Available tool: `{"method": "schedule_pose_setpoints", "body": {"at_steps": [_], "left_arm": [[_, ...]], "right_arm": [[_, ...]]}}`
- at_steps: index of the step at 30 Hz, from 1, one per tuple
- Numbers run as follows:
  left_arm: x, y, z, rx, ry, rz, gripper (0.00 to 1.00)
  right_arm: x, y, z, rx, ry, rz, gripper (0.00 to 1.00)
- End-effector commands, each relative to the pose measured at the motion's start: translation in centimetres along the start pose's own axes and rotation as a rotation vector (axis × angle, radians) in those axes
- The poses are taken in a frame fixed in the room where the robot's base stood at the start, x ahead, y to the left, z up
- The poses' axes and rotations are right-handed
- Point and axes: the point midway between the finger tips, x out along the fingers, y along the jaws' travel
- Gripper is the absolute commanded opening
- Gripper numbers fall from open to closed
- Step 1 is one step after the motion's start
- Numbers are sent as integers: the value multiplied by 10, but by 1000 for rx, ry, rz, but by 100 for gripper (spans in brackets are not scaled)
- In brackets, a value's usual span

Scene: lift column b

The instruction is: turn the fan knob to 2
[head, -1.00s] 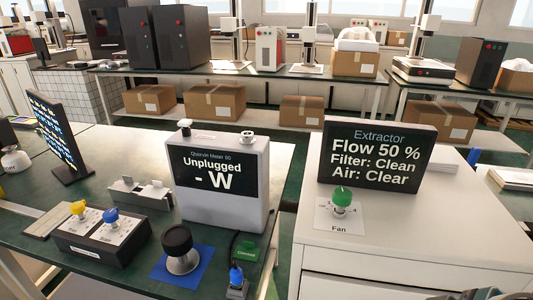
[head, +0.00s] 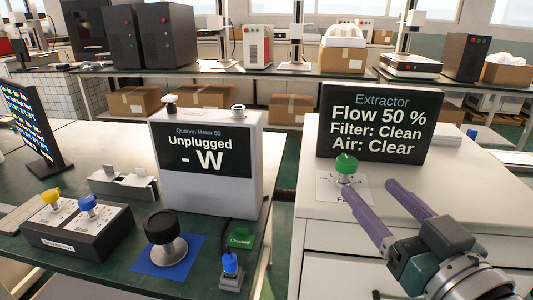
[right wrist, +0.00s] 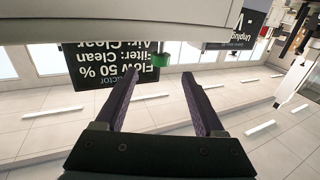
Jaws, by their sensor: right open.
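The fan knob (head: 345,165) has a green top and stands on a white plate (head: 329,187) on the cabinet top (head: 310,215). The knob's setting cannot be read here. Behind it, the black extractor screen (head: 374,125) reads "Flow 50 %, Filter: Clean, Air: Clear". My right gripper (head: 387,209) is open and empty, its purple fingers pointing toward the knob from the lower right. One finger overlaps the plate's lower part in the head view. In the right wrist view the green knob (right wrist: 161,60) shows beyond and between the open fingertips (right wrist: 158,78). My left gripper is not in view.
On the dark green bench at left stand the Quorvin Meter (head: 208,190) reading "Unplugged - W", a black round knob (head: 163,228) on a blue mat, and a box with yellow and blue knobs (head: 80,230). A gap separates bench and cabinet.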

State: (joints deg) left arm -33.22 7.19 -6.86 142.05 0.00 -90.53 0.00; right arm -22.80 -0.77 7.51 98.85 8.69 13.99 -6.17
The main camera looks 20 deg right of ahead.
Motion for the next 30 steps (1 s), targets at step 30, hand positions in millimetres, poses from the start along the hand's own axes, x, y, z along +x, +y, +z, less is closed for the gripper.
{"method": "schedule_pose_setpoints", "body": {"at_steps": [30], "left_arm": [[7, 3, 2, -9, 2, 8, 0]], "right_arm": [[88, -1, -1, -1, -1, -2, 55]]}}
